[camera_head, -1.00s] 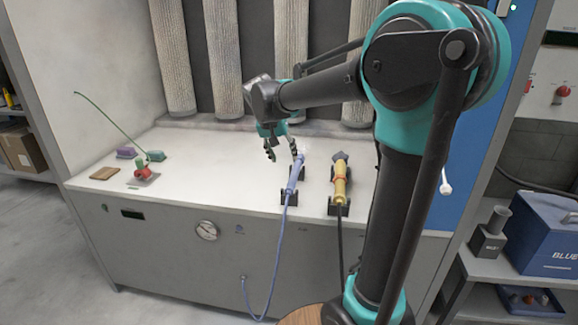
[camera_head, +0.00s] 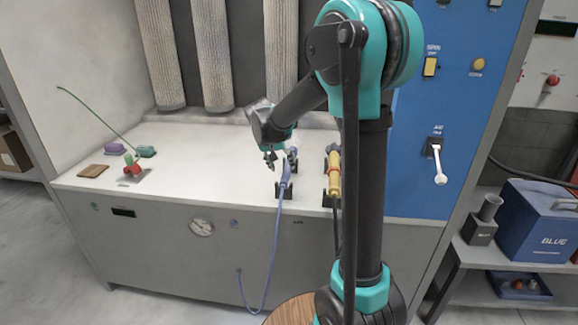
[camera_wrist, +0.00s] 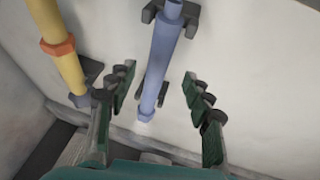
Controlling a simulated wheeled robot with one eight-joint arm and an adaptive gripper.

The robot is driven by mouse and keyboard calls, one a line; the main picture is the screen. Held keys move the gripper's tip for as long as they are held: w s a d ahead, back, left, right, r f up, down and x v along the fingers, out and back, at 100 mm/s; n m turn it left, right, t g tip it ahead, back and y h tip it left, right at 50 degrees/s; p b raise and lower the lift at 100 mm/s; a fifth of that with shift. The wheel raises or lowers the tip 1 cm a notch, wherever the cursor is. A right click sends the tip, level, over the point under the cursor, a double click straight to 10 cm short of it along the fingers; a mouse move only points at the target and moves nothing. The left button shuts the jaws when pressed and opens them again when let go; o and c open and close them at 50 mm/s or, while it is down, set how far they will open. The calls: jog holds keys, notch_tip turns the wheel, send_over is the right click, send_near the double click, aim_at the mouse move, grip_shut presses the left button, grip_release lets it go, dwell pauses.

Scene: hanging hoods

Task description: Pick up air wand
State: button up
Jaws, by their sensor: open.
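A slim lavender-blue wand (camera_head: 284,174) with a blue hose lies in dark cradles on the white bench. In the wrist view the blue wand (camera_wrist: 160,62) runs between my two spread fingers, with no visible contact. A yellow wand (camera_head: 334,177) with an orange collar rests in its own cradles to the right; in the wrist view the yellow wand (camera_wrist: 60,48) is at upper left. My gripper (camera_head: 271,161) is open and empty, close above the blue wand. In the wrist view my gripper (camera_wrist: 159,84) straddles it. My arm partly hides the yellow wand.
Pleated filter columns (camera_head: 212,55) stand behind the bench. A red-and-green item (camera_head: 131,165) and a brown block (camera_head: 93,171) lie at bench left, with clear white surface between them and the wands. A blue control panel (camera_head: 432,110) stands at right.

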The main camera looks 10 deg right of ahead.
aim_at(285, 172)
jog(key=shift+x, duration=2.6)
grip_shut()
